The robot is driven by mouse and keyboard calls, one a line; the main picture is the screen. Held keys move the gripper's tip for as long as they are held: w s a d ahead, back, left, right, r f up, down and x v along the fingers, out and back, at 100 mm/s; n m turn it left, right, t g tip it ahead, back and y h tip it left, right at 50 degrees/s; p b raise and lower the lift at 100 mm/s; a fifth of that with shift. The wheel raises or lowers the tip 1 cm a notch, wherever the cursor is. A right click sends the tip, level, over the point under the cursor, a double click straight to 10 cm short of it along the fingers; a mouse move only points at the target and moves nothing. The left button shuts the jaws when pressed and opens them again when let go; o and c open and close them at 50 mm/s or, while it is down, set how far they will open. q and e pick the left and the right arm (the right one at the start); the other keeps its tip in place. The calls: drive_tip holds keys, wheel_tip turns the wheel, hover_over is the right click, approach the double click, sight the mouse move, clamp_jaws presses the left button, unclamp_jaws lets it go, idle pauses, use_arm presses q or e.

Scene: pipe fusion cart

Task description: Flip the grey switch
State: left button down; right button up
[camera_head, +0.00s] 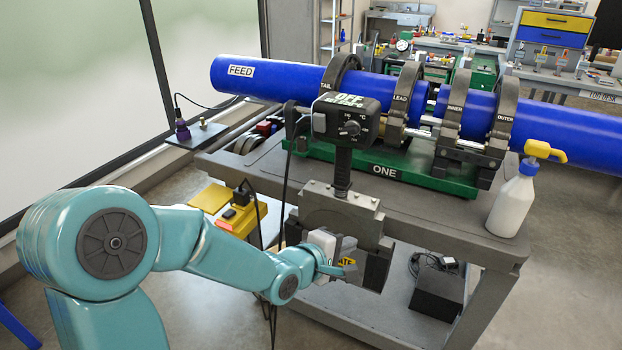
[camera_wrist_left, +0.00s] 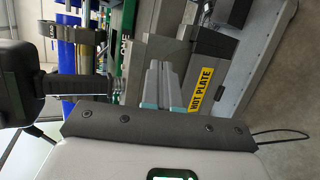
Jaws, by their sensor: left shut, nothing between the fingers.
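A black control box (camera_head: 346,118) marked OFF stands on a dark handle above the front of the cart. My left gripper (camera_head: 345,269) is shut and empty, low in front of the hot plate holder and well below the box. In the left wrist view its fingers (camera_wrist_left: 162,68) point toward the holder, beside the yellow HOT PLATE label (camera_wrist_left: 201,90). My right gripper is not in view.
Blue pipes (camera_head: 290,78) lie in clamps over the green base (camera_head: 400,170). A white bottle (camera_head: 512,205) with a yellow top stands at the cart's right corner. A yellow box (camera_head: 238,222) sits left of the cart front. Black cables hang beside the control box.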

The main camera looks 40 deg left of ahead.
sight(318, 118)
use_arm(q)
drive_tip(key=s+a+r+n+t+y+b, duration=0.1)
drive_tip(key=s+a+r, duration=0.3)
drive_tip(key=r, duration=0.5)
drive_tip(key=s+a+r+t+y+b, duration=0.3)
drive_tip(key=s+a+r+t+y, duration=0.1)
drive_tip(key=r, duration=0.6)
drive_tip(key=shift+s+a+r+n+t+y, duration=0.15)
drive_tip(key=shift+s+a+n+t+y, duration=0.2)
drive_tip(key=shift+s+a, duration=0.45)
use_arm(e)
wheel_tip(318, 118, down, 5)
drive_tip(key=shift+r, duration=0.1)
use_arm(q)
drive_tip(key=shift+w+a, duration=0.1)
drive_tip(key=shift+w, duration=0.05)
drive_tip(key=p+x, duration=0.3)
drive_tip(key=x, duration=1.1)
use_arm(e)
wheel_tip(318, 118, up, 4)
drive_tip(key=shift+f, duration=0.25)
